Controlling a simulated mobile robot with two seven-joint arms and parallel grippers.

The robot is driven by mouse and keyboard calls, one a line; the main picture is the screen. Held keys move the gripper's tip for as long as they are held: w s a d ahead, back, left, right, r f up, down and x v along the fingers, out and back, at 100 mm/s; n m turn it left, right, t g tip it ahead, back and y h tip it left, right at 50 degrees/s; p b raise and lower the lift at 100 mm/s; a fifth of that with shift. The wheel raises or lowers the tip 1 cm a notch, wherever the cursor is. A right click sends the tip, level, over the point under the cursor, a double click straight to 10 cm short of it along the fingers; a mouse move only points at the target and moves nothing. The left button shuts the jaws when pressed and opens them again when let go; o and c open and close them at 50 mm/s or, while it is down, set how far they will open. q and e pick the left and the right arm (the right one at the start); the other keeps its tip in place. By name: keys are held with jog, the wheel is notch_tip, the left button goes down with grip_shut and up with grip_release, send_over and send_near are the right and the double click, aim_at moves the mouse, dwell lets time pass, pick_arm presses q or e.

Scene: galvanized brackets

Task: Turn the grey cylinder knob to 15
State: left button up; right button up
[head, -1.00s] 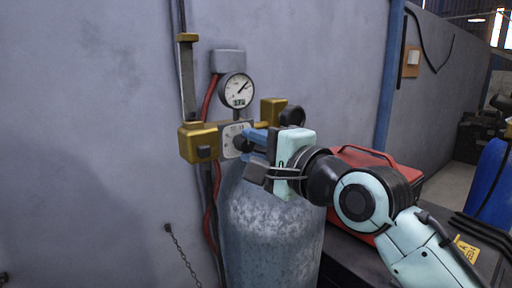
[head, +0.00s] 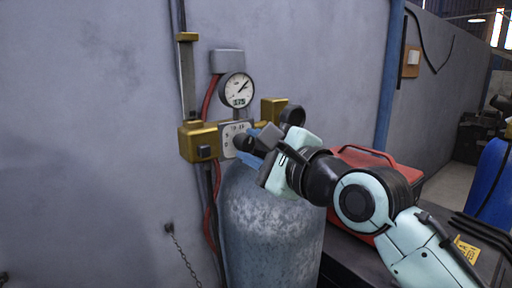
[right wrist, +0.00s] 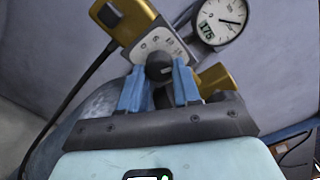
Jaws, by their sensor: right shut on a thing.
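The dark round knob (right wrist: 158,67) sits in front of a white numbered dial plate (right wrist: 155,42) on the brass regulator (head: 198,142), above the mottled grey cylinder (head: 270,235). My right gripper (right wrist: 160,88) has its two blue fingers on either side of the knob and is shut on it; the gripper is rolled, tilted in the head view (head: 254,143). The fingers partly hide the knob and plate. The round gauge (head: 237,90) above has a digital display whose digits look like 175; a decimal point is not clear. My left gripper is not in view.
A red hose (head: 208,100) runs beside the regulator. A red case (head: 362,160) rests on a dark surface behind my right arm. A blue barrel (head: 491,185) stands at the far right. The wall left of the regulator is mostly bare.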

jog(key=shift+r, duration=0.1)
jog(key=o, duration=1)
jog(key=shift+o, duration=0.2)
jog(key=shift+s+d, duration=0.25)
jog(key=shift+s, duration=0.05)
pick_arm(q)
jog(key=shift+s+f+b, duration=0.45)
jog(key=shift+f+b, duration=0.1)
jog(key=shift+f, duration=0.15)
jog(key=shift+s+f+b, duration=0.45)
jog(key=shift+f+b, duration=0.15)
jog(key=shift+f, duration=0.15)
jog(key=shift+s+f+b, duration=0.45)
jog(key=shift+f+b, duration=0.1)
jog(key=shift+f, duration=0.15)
pick_arm(e)
jog(key=v, duration=1.2)
jog(key=shift+s, duration=0.25)
jog(key=shift+d, duration=0.1)
